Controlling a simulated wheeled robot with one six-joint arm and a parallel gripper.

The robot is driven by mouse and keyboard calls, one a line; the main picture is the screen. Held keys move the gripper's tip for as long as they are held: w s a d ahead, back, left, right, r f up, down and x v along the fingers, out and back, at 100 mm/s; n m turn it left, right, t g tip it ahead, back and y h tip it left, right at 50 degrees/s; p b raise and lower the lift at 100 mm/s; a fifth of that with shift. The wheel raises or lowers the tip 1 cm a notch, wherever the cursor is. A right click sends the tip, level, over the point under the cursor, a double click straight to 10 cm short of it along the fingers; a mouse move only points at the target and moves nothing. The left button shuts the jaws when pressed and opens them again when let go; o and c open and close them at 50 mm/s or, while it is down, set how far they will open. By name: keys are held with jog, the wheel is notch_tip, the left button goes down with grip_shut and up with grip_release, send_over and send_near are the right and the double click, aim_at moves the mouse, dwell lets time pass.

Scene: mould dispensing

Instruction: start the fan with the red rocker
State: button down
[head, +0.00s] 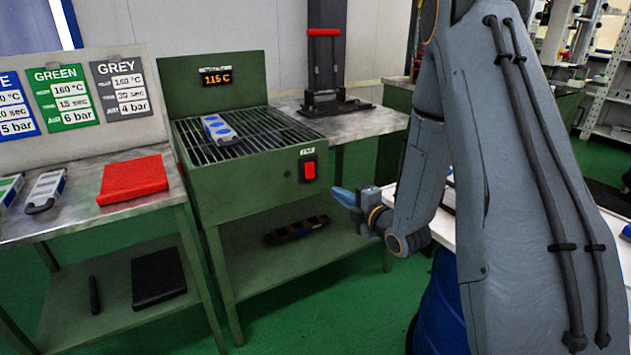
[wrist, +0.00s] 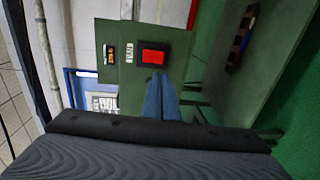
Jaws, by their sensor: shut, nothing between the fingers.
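The red rocker (head: 309,171) sits in a dark frame on the front of the green cooling unit (head: 240,185), under a small white label. In the wrist view the red rocker (wrist: 153,57) shows just beyond the fingertips. My gripper (head: 343,197) is to the right of the rocker and a little lower in the head view, apart from it. Its blue fingers (wrist: 161,98) are together and hold nothing. The fan itself is not visible. A blue and grey mould (head: 218,129) lies on the unit's grille, and a display (head: 216,77) behind it reads 115 C.
A steel table (head: 75,220) at left bears a red block (head: 133,180) and more moulds (head: 46,190). A press with a red handle (head: 324,60) stands behind the unit. A dark bar (head: 297,230) lies on the lower shelf. Space before the rocker looks clear.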

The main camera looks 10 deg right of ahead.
aim_at(310, 176)
jog(key=x, duration=1.3)
jog(key=shift+w+a+f, duration=0.1)
jog(key=shift+w+a, duration=0.05)
jog(key=shift+w, duration=0.15)
